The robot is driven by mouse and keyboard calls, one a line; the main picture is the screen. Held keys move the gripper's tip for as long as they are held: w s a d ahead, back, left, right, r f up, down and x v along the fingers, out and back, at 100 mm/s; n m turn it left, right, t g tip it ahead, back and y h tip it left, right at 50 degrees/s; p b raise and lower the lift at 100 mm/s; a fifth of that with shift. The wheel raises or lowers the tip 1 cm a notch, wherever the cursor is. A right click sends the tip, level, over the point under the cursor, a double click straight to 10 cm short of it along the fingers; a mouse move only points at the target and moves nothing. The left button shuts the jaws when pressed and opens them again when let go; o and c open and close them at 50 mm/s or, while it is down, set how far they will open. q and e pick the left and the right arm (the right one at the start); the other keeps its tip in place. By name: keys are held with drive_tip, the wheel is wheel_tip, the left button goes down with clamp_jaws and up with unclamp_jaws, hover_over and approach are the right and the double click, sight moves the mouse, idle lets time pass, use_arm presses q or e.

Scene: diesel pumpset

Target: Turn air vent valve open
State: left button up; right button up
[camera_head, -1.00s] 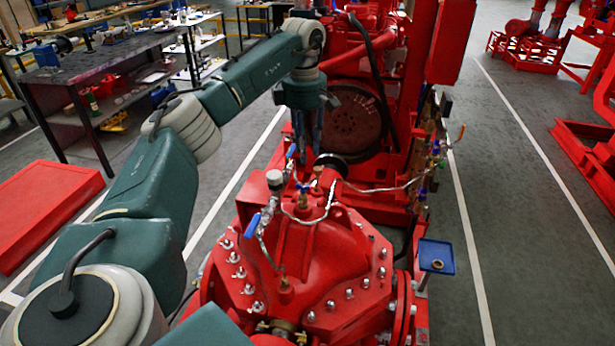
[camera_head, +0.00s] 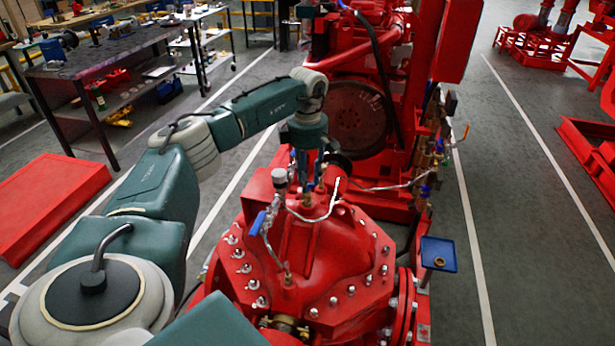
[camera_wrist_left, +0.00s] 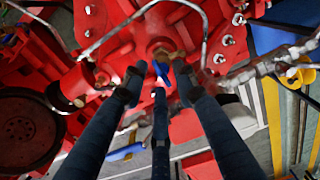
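The air vent valve is a small brass fitting (camera_head: 307,200) with a blue handle on top of the red pump casing (camera_head: 318,240). My left gripper (camera_head: 308,180) points down right over it, its fingertips at about the handle's height. In the left wrist view the blue handle (camera_wrist_left: 161,70) lies between the spread dark fingertips of my left gripper (camera_wrist_left: 160,84), with the brass body behind it. The gripper is open; whether a finger touches the handle cannot be told. My right gripper is not in view.
A gauge or capped fitting (camera_head: 279,177) and a larger blue lever (camera_head: 257,223) stand left of the valve. Thin metal pipes (camera_head: 370,187) run close around it. A blue tray (camera_head: 438,254) is at the right. The red engine (camera_head: 365,110) rises behind.

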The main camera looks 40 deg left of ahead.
use_arm(q)
clamp_jaws()
